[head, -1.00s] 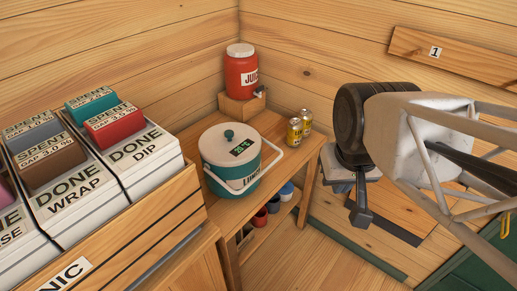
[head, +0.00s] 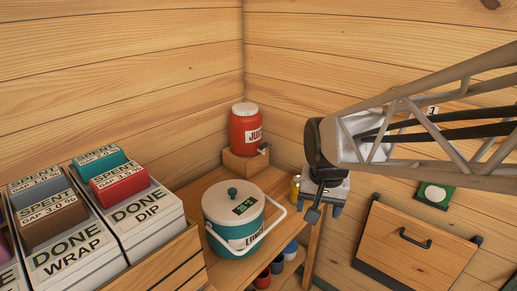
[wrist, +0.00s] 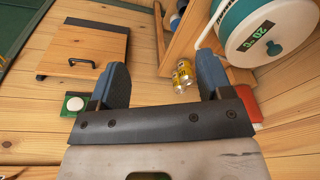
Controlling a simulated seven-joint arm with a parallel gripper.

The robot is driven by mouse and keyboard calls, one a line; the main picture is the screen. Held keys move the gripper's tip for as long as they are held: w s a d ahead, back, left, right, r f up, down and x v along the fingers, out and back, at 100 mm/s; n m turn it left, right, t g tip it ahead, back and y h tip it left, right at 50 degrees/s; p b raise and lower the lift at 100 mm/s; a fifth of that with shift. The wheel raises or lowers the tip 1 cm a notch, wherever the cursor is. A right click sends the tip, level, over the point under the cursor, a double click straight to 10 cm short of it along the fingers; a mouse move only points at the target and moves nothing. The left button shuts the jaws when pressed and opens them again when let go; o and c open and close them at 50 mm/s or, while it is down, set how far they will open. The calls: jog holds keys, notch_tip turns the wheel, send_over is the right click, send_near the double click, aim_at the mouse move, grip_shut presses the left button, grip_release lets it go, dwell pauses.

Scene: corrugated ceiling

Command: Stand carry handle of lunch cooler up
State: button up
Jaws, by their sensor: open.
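The lunch cooler (head: 220,208) stands on the wooden shelf, with a white lid, teal knob and body, and a small display. Its white carry handle (head: 280,222) is down, slanting around the front and right of the body. The cooler (wrist: 285,25) shows upside down at the upper right in the wrist view, partly cut off. My gripper (head: 318,200) is right of the cooler, apart from it and from the handle. In the wrist view my gripper (wrist: 163,68) has its two blue-grey fingers wide apart, with nothing held between them.
A red juice jug (head: 243,130) stands on a wooden block behind the cooler. A yellow can (head: 295,188) is close behind my gripper. Cups (head: 277,264) sit on a lower shelf. A crate of labelled boxes (head: 150,215) fills the left. A wooden panel with a handle (head: 415,250) is at right.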

jog(key=w+a+f+m+g, duration=0.1)
jog(key=w+f+m, duration=0.15)
jog(key=w, duration=0.35)
jog(key=w+a+f+m, duration=0.1)
jog(key=w+f, duration=0.2)
jog(key=w, duration=0.3)
jog(key=m, duration=0.2)
send_near(282, 217)
jog(key=shift+w+d+f+g, duration=0.1)
jog(key=shift+w+f+g, duration=0.2)
jog(key=shift+w, duration=0.35)
jog(key=shift+f, duration=0.2)
jog(key=shift+f, duration=4.85)
jog(key=c, duration=1.3)
